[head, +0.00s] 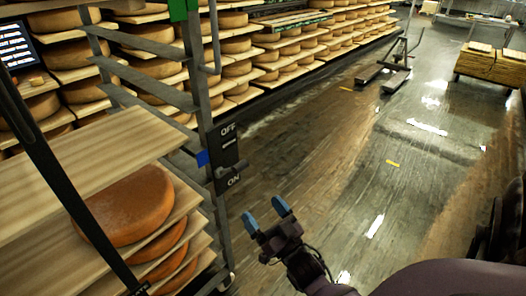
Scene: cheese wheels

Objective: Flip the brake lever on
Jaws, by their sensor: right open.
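The brake lever (232,169) sits on a black panel (227,150) fixed to the rack's upright post. The panel reads OFF at the top and ON at the bottom. The lever is in the lower part of the panel, just above the ON label, and sticks out to the right. My right gripper (266,214), with blue fingertips, is open and empty. It is below and to the right of the lever, apart from it. My left gripper is not in view.
The metal rack (205,110) holds wooden boards with cheese wheels (130,206) at lower left. Long shelves of cheese (290,50) line the back. A metal stand (392,66) and a stack of boards (490,66) are farther off. The shiny floor (350,150) to the right is clear.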

